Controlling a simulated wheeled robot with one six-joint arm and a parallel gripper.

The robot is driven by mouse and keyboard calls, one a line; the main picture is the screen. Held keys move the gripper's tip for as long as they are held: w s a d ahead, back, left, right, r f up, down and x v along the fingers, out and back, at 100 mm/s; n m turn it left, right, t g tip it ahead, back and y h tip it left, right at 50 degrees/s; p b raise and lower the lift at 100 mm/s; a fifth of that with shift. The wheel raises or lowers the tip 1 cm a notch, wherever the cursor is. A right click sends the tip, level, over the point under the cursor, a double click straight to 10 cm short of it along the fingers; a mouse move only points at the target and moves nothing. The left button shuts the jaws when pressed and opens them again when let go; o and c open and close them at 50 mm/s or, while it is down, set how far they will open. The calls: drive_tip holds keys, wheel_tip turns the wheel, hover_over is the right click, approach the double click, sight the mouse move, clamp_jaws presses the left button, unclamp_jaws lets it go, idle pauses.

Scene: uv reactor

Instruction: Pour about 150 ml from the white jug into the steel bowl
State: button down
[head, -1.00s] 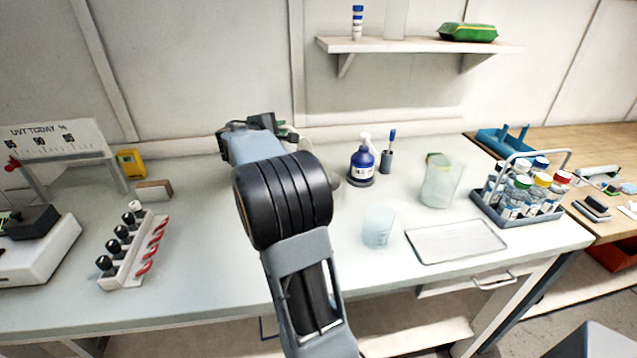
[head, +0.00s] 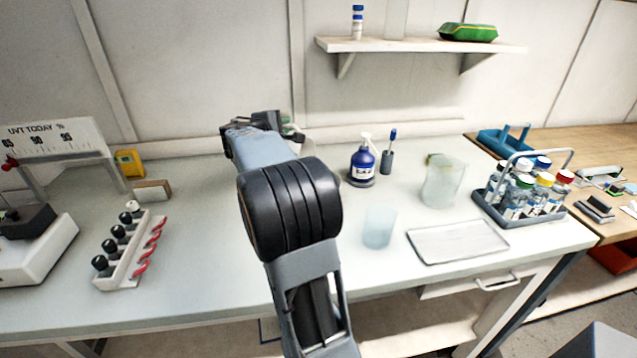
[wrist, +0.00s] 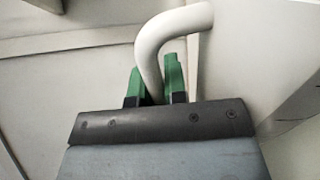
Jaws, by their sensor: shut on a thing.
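The white jug's curved handle (wrist: 151,48) fills the upper middle of the wrist view. A large pale surface at the right of that view looks like the jug's body. My gripper (wrist: 158,82) has its green fingers on either side of the handle and is shut on it. In the head view my arm covers most of the gripper and jug; only a bit of green and white shows past the wrist, near the back wall. I cannot make out the steel bowl; my arm may hide it.
A clear beaker (head: 379,227), a larger clear jug (head: 442,183), a blue bottle (head: 363,163) and a metal tray (head: 457,242) stand right of my arm. A bottle carrier (head: 520,190) is farther right. A vial rack (head: 126,250) is at left. A shelf (head: 420,46) overhangs the back.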

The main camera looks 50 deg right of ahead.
drive_tip(key=shift+s+d+r+b, duration=0.1)
drive_tip(key=shift+s+r+b, duration=0.1)
drive_tip(key=shift+s+b, duration=0.25)
drive_tip(key=shift+w+p, duration=0.15)
drive_tip(key=shift+p, duration=0.2)
drive_tip(key=shift+n+g, duration=0.3)
drive_tip(key=shift+n, duration=0.5)
drive_tip(key=w+p, duration=0.1)
drive_tip(key=w+f+p, duration=0.1)
drive_tip(key=p, duration=0.1)
drive_tip(key=w+a+f+p, duration=0.1)
drive_tip(key=shift+w, duration=0.3)
drive_tip(key=shift+f, duration=0.15)
drive_tip(key=shift+w+a+f+n+p, duration=0.15)
drive_tip(key=shift+w+f+n+p, duration=0.2)
drive_tip(key=shift+p, duration=0.7)
drive_tip(key=shift+w+a+f+n+g+h+p, duration=0.1)
drive_tip(key=shift+w+f+n+g+h+p, duration=0.2)
drive_tip(key=shift+n+p, duration=0.35)
drive_tip(key=shift+w+a+f+n+g+h+p, duration=0.1)
drive_tip(key=shift+w+f+n+p, duration=0.2)
drive_tip(key=shift+f+n+p, duration=0.35)
